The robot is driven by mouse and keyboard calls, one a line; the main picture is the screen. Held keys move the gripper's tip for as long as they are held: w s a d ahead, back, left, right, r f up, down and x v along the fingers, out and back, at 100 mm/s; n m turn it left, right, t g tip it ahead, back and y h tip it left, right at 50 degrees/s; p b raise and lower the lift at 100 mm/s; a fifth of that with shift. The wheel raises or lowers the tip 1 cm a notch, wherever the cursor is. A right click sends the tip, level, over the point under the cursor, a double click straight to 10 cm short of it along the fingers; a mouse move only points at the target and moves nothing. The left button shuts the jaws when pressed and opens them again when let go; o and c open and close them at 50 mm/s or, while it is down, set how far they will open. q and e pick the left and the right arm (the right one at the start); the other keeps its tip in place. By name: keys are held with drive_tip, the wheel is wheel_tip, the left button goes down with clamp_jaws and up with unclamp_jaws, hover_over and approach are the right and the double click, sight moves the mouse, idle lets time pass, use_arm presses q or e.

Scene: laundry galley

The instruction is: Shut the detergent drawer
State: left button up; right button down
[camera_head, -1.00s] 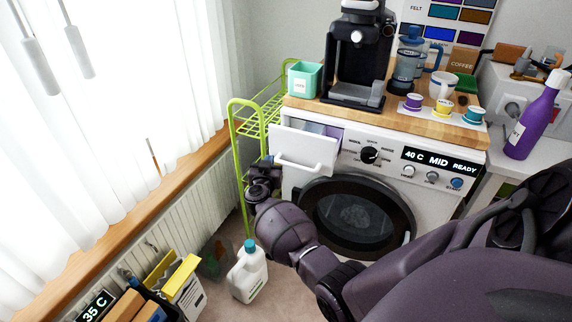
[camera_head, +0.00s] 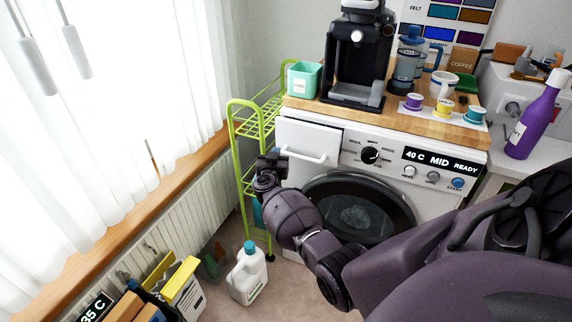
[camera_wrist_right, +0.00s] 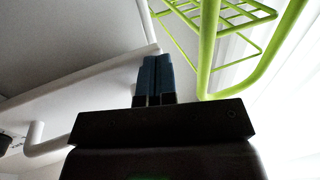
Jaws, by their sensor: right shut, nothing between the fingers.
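The detergent drawer (camera_head: 308,136) is the white front with a bar handle (camera_head: 305,156) at the upper left of the washing machine (camera_head: 390,139). My right gripper (camera_head: 271,154) is at the drawer's lower left edge in the head view. In the right wrist view, its two blue fingers (camera_wrist_right: 153,80) are together and empty, close to a white edge. I cannot tell if they touch it. My left gripper is not in view.
A green wire rack (camera_head: 232,115) stands just left of the machine, close to my right gripper. A wooden top (camera_head: 320,108) on the machine bears a coffee maker (camera_head: 352,60) and cups. A white jug (camera_head: 247,276) stands on the floor below my arm.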

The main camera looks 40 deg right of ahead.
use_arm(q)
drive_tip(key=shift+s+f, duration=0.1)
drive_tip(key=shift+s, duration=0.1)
use_arm(e)
drive_tip(key=shift+d, duration=0.1)
drive_tip(key=shift+w+d+b, duration=0.15)
drive_tip(key=shift+w+d, duration=0.15)
drive_tip(key=shift+d, duration=0.35)
drive_tip(key=shift+w+d+b, duration=0.15)
drive_tip(key=shift+w+d, duration=0.1)
drive_tip(key=shift+d, duration=0.35)
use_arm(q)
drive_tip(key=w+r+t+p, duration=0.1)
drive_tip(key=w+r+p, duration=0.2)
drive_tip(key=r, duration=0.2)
use_arm(e)
drive_tip(key=s+a, duration=0.3)
drive_tip(key=a, duration=0.5)
drive_tip(key=shift+s+a, duration=0.2)
drive_tip(key=shift+s, duration=0.05)
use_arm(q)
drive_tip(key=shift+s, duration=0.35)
